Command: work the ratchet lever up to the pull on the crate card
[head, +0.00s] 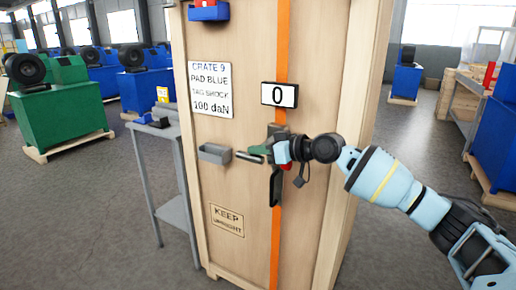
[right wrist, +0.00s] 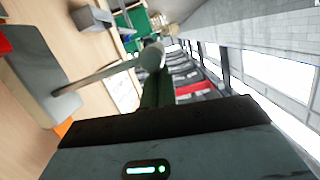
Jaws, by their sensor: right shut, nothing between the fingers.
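The ratchet (head: 270,141) sits on the orange strap (head: 283,60) on the front of a wooden crate. A grey bar with a rounded end, which looks like its lever (head: 249,158), sticks out to the left; the bar also shows in the right wrist view (right wrist: 100,78). The white crate card (head: 210,90) reads CRATE 9, PAD BLUE, TAG SHOCK, 100 daN. The display (head: 279,94) above the ratchet reads 0. My right gripper (head: 285,151) is shut and empty at the ratchet, close to the bar; contact is unclear. My left gripper is out of view.
A small grey bin (head: 214,153) is on the crate left of the ratchet. A blue holder (head: 209,12) hangs above the card. A KEEP UPRIGHT label (head: 227,219) is below. A grey side table (head: 152,133) stands left of the crate. Floor to the right is open.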

